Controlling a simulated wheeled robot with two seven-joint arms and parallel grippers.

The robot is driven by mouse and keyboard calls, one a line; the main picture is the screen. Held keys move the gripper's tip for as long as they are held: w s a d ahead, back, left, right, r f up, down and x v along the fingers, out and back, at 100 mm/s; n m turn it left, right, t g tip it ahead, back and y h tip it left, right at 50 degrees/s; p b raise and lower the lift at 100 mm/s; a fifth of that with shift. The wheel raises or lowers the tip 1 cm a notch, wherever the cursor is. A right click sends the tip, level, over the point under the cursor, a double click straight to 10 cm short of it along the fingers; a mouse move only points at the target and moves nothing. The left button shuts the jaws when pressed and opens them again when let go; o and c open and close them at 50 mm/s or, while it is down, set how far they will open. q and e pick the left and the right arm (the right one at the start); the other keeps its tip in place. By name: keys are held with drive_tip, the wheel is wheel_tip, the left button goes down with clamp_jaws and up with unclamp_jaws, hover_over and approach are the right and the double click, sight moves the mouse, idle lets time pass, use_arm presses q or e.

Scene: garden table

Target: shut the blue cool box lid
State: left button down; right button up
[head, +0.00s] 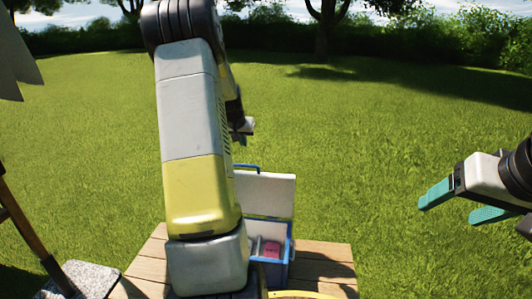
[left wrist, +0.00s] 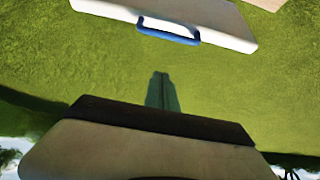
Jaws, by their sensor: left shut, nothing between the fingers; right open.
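The blue cool box (head: 289,252) stands on the wooden table, partly hidden behind my left arm. Its white lid (head: 268,194) stands open, upright at the back of the box. A blue handle (head: 247,166) shows at the lid's upper edge, and it also appears in the left wrist view (left wrist: 168,33). My left gripper (left wrist: 162,76) is shut and empty, pointing towards the lid with grass visible between them. In the head view its fingers are mostly hidden behind my arm. My right gripper (head: 456,205) is open and empty over the grass at the right.
A pink item (head: 271,250) lies inside the box. The wooden table (head: 325,263) has bare boards to the right of the box. A yellow curved rim (head: 292,294) shows at the front edge. A grey speckled slab (head: 83,279) is at the lower left, beside a wooden post (head: 22,222).

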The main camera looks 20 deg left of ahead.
sight(245, 165)
use_arm(q)
drive_tip(key=w+f, duration=0.1)
drive_tip(key=f, duration=0.2)
drive_tip(key=w+f, duration=0.1)
drive_tip(key=f, duration=0.2)
drive_tip(key=w+f, duration=0.1)
drive_tip(key=f, duration=0.1)
drive_tip(key=shift+a+f, duration=0.4)
drive_tip(key=shift+s+d+f, duration=0.15)
drive_tip(key=shift+s+f, duration=0.05)
drive_tip(key=shift+s, duration=0.35)
